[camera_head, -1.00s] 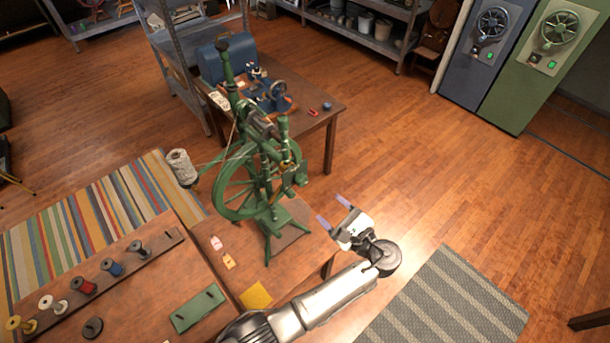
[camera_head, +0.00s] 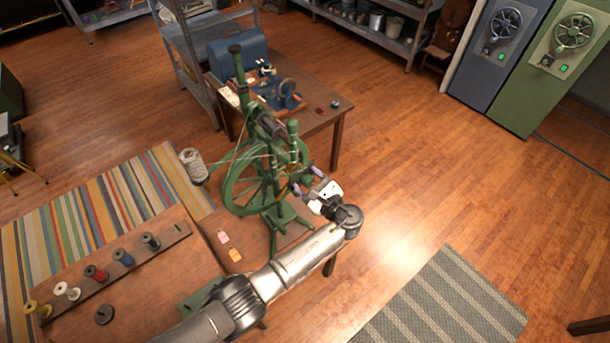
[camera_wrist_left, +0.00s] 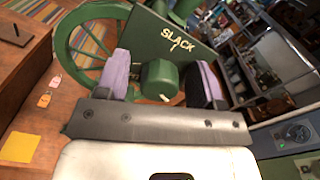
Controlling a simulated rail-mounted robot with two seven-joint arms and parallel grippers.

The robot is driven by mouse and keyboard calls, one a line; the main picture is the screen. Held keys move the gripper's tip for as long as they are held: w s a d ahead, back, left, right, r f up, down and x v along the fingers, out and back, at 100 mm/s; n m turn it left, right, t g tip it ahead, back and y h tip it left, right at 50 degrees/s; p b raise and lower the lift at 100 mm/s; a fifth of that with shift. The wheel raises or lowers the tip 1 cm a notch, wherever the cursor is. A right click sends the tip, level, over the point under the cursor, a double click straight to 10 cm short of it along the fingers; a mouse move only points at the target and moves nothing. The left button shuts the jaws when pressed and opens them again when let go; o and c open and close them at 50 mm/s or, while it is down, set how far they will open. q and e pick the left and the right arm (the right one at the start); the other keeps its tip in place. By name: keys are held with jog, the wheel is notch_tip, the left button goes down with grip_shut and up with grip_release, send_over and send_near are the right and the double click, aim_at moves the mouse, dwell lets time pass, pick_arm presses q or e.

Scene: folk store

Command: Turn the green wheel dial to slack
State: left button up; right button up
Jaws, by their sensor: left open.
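The green spinning wheel (camera_head: 240,190) stands upright on the wooden table. In the left wrist view, its round green dial (camera_wrist_left: 158,77) sits in front of a green plate (camera_wrist_left: 188,38) lettered SLACK, with a small pale mark under the word. A short white mark shows at the dial's lower edge. My left gripper (camera_head: 307,180) is open at the wheel's right side. In the wrist view its purple-padded fingers lie on either side of the dial. A gap shows at the left finger; contact at the right finger is unclear. My right gripper is out of view.
A rack of thread spools (camera_head: 123,257) and paper tags (camera_head: 223,237) lie on the tables at left. A yellow square (camera_wrist_left: 18,147) lies near the wheel. A second table (camera_head: 318,121) with a blue case (camera_head: 226,58) stands behind.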

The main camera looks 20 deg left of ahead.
pick_arm(q)
jog(key=shift+w+a, duration=0.35)
jog(key=shift+a, duration=0.2)
jog(key=c, duration=0.9)
